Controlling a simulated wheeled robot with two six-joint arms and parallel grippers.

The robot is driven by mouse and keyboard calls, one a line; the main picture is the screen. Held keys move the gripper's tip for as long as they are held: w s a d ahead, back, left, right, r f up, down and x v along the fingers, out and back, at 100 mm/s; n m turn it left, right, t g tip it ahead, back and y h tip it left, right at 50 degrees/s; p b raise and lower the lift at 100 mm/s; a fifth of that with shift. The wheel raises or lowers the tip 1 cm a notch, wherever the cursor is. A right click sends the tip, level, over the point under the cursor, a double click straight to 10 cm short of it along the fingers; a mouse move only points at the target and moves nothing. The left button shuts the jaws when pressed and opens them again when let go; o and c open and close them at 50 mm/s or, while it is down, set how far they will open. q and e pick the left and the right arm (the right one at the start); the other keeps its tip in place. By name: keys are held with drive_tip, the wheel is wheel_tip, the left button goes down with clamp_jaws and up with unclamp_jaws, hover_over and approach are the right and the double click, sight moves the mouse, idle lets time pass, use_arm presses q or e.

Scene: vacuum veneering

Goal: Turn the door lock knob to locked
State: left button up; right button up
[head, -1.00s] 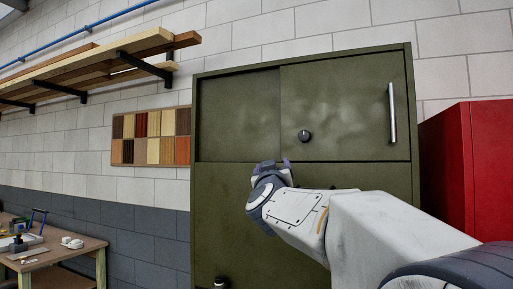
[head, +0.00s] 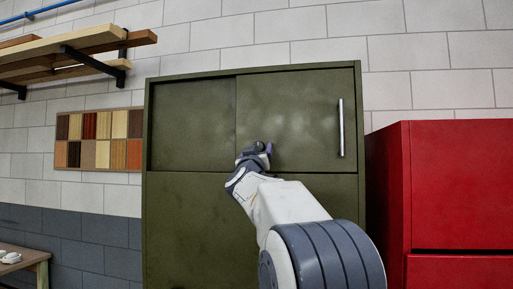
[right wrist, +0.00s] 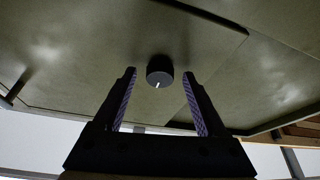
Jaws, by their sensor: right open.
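The door lock knob (right wrist: 160,68) is a dark round knob with a short white mark, on the sliding door (head: 310,115) of the olive-green cabinet (head: 190,230). In the right wrist view it shows ahead, between my two finger tips, with a gap on each side. The white mark points toward the bottom of that picture. My right gripper (head: 257,150) is open in front of the door's lower left part and covers the knob in the head view. It also shows in the right wrist view (right wrist: 159,74). I see no contact. My left gripper is out of view.
A vertical bar handle (head: 341,128) stands on the door's right side. A red cabinet (head: 460,190) is close on the right. Wood shelves (head: 70,50), a sample board (head: 98,139) and a bench (head: 30,255) are at left.

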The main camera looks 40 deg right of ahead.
clamp_jaws()
drive_tip(key=shift+m, duration=0.5)
drive_tip(key=m+g+p, duration=0.3)
drive_tip(key=m, duration=0.4)
drive_tip(key=m+g+h+p, duration=0.1)
drive_tip(key=m+g+p, duration=0.2)
drive_tip(key=m, duration=0.5)
drive_tip(key=w+m+g+h+p, duration=0.1)
drive_tip(key=m+g+p, duration=0.2)
drive_tip(key=m, duration=0.4)
drive_tip(key=shift+a+r+g+p, duration=0.3)
drive_tip(key=shift+a+r+p, duration=0.05)
drive_tip(key=shift+m, duration=0.4)
drive_tip(key=shift+s, duration=0.1)
